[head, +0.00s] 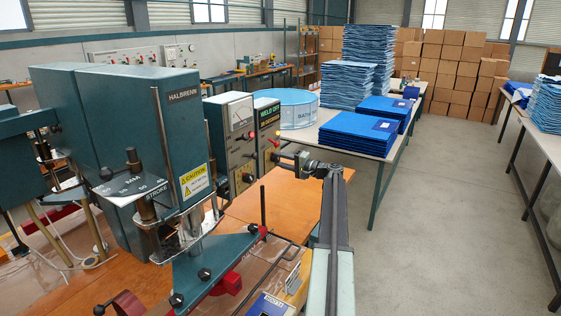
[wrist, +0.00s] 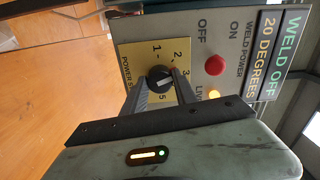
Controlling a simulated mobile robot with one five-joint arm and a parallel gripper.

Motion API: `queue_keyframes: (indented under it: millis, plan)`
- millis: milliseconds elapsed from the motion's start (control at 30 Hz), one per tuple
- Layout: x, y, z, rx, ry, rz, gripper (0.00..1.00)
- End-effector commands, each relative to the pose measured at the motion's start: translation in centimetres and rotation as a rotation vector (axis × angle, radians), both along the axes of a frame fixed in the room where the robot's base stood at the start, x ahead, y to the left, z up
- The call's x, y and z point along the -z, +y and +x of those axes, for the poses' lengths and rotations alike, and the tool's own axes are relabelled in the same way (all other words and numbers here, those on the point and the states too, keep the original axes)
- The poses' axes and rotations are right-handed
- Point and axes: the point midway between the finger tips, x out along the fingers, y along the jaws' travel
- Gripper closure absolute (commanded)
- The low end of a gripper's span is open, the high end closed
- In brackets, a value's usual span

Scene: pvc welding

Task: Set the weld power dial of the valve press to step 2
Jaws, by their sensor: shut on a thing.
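The weld power dial (wrist: 160,78) is a black knob with a white mark on a yellow plate (wrist: 132,66) in the wrist view. The numbers 1, 2, 3 and 5 show around it; a finger covers the part between 3 and 5. The mark slants, and I cannot tell which number it points to. My gripper (wrist: 157,84) is shut on the knob, a finger on each side. In the head view my gripper (head: 277,157) reaches the control box (head: 267,118) from the right, and the knob is hidden there. The valve press (head: 130,120) stands at left.
A red button (wrist: 215,65) and a lit yellow lamp (wrist: 214,95) sit near the dial. The sign (wrist: 275,45) reads WELD OFF, 20 DEGREES. A meter box (head: 232,130) stands close left.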

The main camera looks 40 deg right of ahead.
Motion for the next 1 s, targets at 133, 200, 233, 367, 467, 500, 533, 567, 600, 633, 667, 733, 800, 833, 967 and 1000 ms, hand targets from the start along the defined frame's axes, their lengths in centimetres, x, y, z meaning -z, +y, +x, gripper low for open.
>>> queue_keyframes:
  millis: [133, 200, 233, 367, 467, 500, 533, 567, 600, 633, 667, 733, 800, 833, 967, 1000]
  plan:
    - [0.11, 0.05, -0.05, -0.002, -0.028, -0.126, 1.0]
    - [0.11, 0.04, -0.06, -0.001, -0.042, -0.181, 1.0]
    - [0.11, 0.04, -0.06, -0.001, -0.047, -0.205, 1.0]
    - [0.12, 0.04, -0.06, -0.001, -0.069, -0.29, 1.0]
    - [0.13, 0.05, -0.06, -0.002, -0.081, -0.342, 1.0]
    - [0.14, 0.05, -0.07, -0.002, -0.086, -0.361, 1.0]
    - [0.14, 0.05, -0.07, -0.002, -0.089, -0.373, 1.0]
    - [0.14, 0.05, -0.07, -0.002, -0.092, -0.384, 1.0]
    - [0.14, 0.05, -0.07, -0.002, -0.095, -0.397, 1.0]
    - [0.14, 0.06, -0.08, -0.002, -0.097, -0.407, 1.0]
    - [0.15, 0.04, -0.08, -0.002, -0.099, -0.414, 1.0]
    - [0.15, 0.05, -0.08, -0.002, -0.103, -0.429, 1.0]
    - [0.15, 0.05, -0.08, -0.002, -0.106, -0.44, 1.0]
    - [0.16, 0.05, -0.09, -0.002, -0.106, -0.442, 1.0]
    - [0.16, 0.06, -0.1, -0.003, -0.108, -0.448, 1.0]
    - [0.16, 0.06, -0.1, -0.003, -0.108, -0.449, 1.0]
